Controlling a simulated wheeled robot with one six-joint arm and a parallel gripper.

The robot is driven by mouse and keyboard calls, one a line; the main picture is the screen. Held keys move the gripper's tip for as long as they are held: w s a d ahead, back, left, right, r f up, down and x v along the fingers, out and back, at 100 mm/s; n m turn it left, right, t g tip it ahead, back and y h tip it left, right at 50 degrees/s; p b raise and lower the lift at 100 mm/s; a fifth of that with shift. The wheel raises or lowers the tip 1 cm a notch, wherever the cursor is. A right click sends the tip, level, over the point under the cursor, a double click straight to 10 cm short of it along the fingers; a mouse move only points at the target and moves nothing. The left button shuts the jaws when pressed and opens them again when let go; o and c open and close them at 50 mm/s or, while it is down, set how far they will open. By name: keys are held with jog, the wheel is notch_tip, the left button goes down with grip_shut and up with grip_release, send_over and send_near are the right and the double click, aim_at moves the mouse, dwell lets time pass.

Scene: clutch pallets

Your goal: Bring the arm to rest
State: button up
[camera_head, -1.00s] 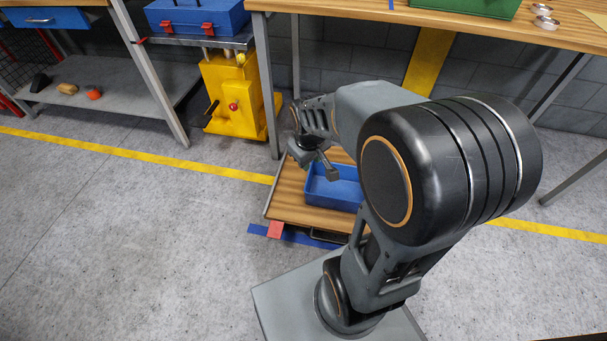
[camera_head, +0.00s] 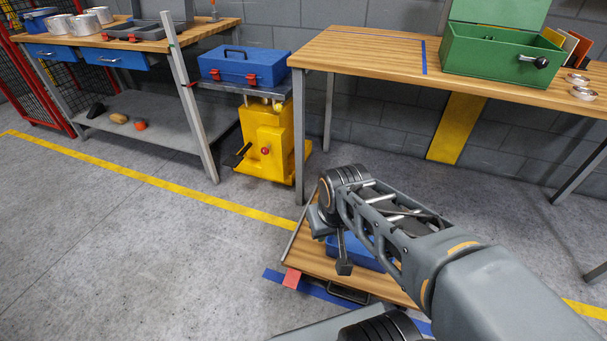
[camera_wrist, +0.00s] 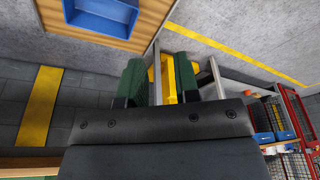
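My arm reaches from the lower right of the head view over a wooden pallet board. My gripper (camera_head: 335,245) is at its far end, above the board's left part, partly hidden by the wrist. In the wrist view my gripper (camera_wrist: 160,82) shows two green-padded fingers standing apart, with nothing between them but the distant yellow stand. The wooden board (camera_head: 310,262) lies low on the floor and carries a blue bin (camera_head: 367,257), largely covered by my arm. In the wrist view the bin (camera_wrist: 122,12) looks empty where visible.
A workbench (camera_head: 370,52) with a green box (camera_head: 490,55) stands behind. A yellow stand (camera_head: 268,150) and a blue toolbox (camera_head: 245,66) are left of it. A grey shelf (camera_head: 150,112) is farther left. The floor at left is clear.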

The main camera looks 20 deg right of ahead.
jog(key=w+p+v, duration=0.2)
jog(key=p+v, duration=0.8)
jog(key=w+r+p+v, duration=0.1)
jog(key=w+p+v, duration=0.2)
jog(key=p+v, duration=0.7)
jog(key=w+r+p+v, duration=0.1)
jog(key=w+p+v, duration=0.1)
jog(key=p+v, duration=0.8)
jog(key=shift+a+r+t, duration=0.25)
jog(key=shift+r+t, duration=0.15)
jog(key=shift+r, duration=0.1)
